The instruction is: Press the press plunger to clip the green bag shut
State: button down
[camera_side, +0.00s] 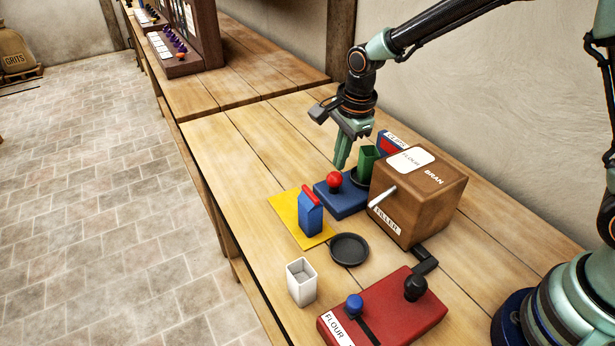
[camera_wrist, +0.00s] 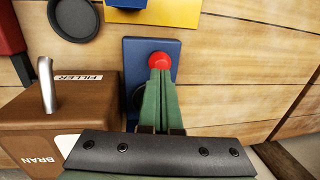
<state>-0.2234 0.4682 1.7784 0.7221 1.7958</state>
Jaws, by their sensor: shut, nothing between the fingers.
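The press is a blue block (camera_side: 348,203) with a red ball-topped plunger (camera_side: 334,180) at its left end. The open-topped green bag (camera_side: 367,161) stands upright at the press's other end, beside the brown box. My gripper (camera_side: 341,163) is shut and empty, pointing down with its tips right by the red plunger top; I cannot tell whether they touch. In the wrist view the green fingertips (camera_wrist: 160,73) overlap the lower edge of the red plunger (camera_wrist: 159,60) on the blue press (camera_wrist: 131,48). The green bag cannot be made out there.
The brown filler box (camera_side: 418,200) with a crank stands right of the press. A blue bag with a red top (camera_side: 311,213) stands on a yellow mat (camera_side: 287,207). A dark dish (camera_side: 349,249), white cup (camera_side: 302,284) and red lever board (camera_side: 395,318) sit nearer.

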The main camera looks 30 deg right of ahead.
aim_at(337, 176)
jog(key=shift+w+f, duration=0.2)
jog(key=shift+f, duration=0.85)
jog(key=shift+f, duration=1.1)
jog(key=shift+s, duration=0.1)
notch_tip(337, 176, up, 14)
jog(key=s, duration=0.2)
jog(key=shift+d+r, duration=0.15)
jog(key=shift+r, duration=0.05)
jog(key=s+d+r+n+t, duration=0.1)
jog(key=s+d+r+n, duration=0.1)
jog(key=s+d+n, duration=0.3)
jog(key=s+d+r+n+t, duration=0.2)
jog(key=s+d+n, duration=0.3)
jog(key=s+n, duration=0.5)
jog(key=n, duration=0.3)
jog(key=shift+r+t, duration=0.3)
